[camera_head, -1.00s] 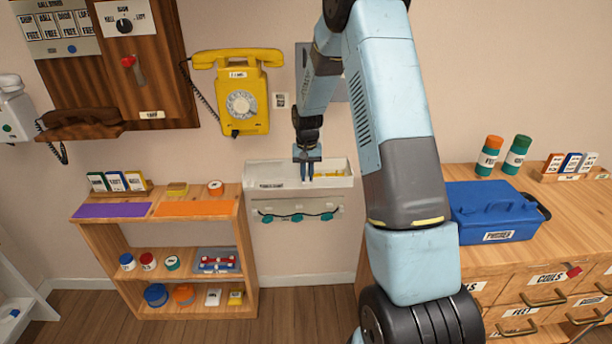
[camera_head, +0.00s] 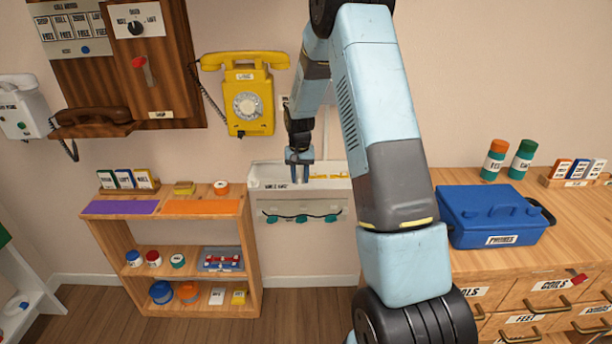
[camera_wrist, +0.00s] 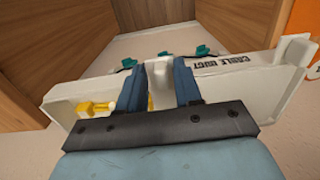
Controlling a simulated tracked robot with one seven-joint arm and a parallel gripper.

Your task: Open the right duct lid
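The white cable duct (camera_head: 268,186) is mounted low on the wall between the shelf and the cabinet. In the wrist view its labelled part (camera_wrist: 223,66) lies to the right, and its other end (camera_wrist: 66,106) looks open, with yellow pieces (camera_wrist: 92,108) inside. My gripper (camera_head: 299,178) points down at the middle of the duct. In the wrist view its blue fingers (camera_wrist: 160,82) stand apart, either side of an upright white piece (camera_wrist: 160,74). I cannot tell whether they press on it, or whether this piece is the right lid.
A yellow wall phone (camera_head: 246,98) hangs above left of the duct. A wooden shelf (camera_head: 105,238) stands left of it, with small goods. A wooden cabinet (camera_head: 462,262) stands right, bearing a blue toolbox (camera_head: 490,222). Teal clips (camera_head: 301,218) on a cable hang under the duct.

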